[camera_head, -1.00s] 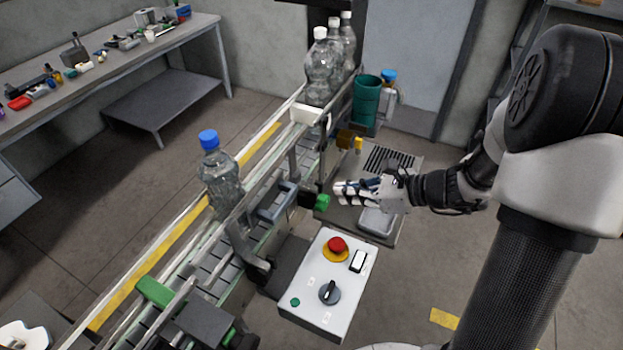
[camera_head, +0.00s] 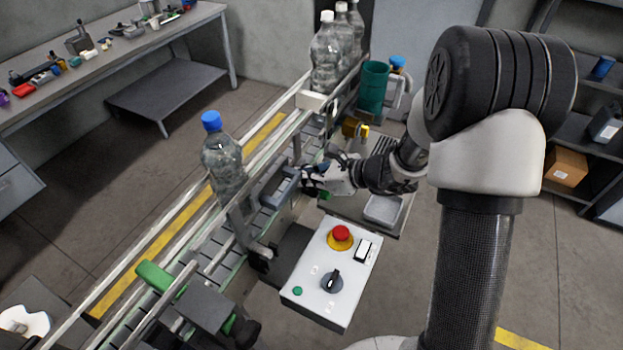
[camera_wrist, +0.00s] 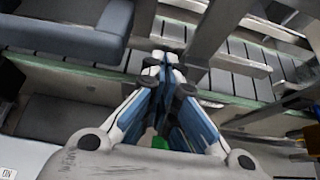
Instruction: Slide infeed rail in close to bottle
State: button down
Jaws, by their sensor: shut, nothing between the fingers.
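A clear bottle with a blue cap (camera_head: 223,160) stands upright at the conveyor, left of centre in the head view. Pale guide rails (camera_head: 262,150) run along the conveyor beside it; which one is the infeed rail is not certain. A grey-blue bracket or handle (camera_head: 277,188) sits on the conveyor's near side, and what seems the same part fills the upper left of the wrist view (camera_wrist: 75,32). My gripper (camera_head: 308,180) is shut and empty, just right of this bracket. In the wrist view its closed fingertips (camera_wrist: 165,68) are over the conveyor edge, apparently apart from the bracket.
A control box (camera_head: 328,275) with a red button stands below my gripper. A green knob (camera_head: 327,193) is close to the fingers. More bottles (camera_head: 326,55), a green cup (camera_head: 372,88) and a grey tray (camera_head: 383,209) are nearby. A workbench (camera_head: 120,60) stands back left.

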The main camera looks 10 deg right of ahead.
jog(key=shift+w+a+b, duration=0.25)
jog(key=shift+a+b, duration=0.05)
jog(key=shift+a, duration=0.05)
dwell(0.3)
